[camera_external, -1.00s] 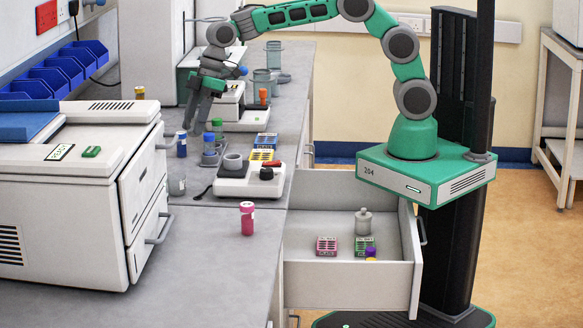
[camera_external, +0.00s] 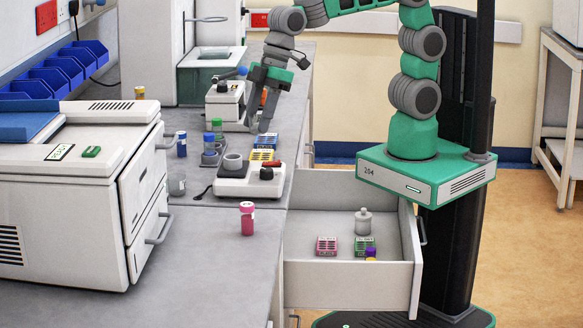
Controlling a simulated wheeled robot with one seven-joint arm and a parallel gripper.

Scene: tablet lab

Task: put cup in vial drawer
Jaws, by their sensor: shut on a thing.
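My gripper (camera_external: 258,122) is above the back part of the bench, near the yellow and blue racks, pointing down. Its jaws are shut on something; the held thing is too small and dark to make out. The open drawer (camera_external: 345,275) juts out from the bench at the lower middle, to the right of and nearer than my gripper. A pink rack (camera_external: 327,246), a green rack (camera_external: 363,243), a grey lidded jar (camera_external: 363,222) and a purple-capped vial (camera_external: 371,254) are in it. A small grey cup (camera_external: 177,184) stands on the bench by the white machine.
A pink vial (camera_external: 247,218) stands nearer on the bench. The big white machine (camera_external: 75,205) fills the left. The drawer's front left floor is bare.

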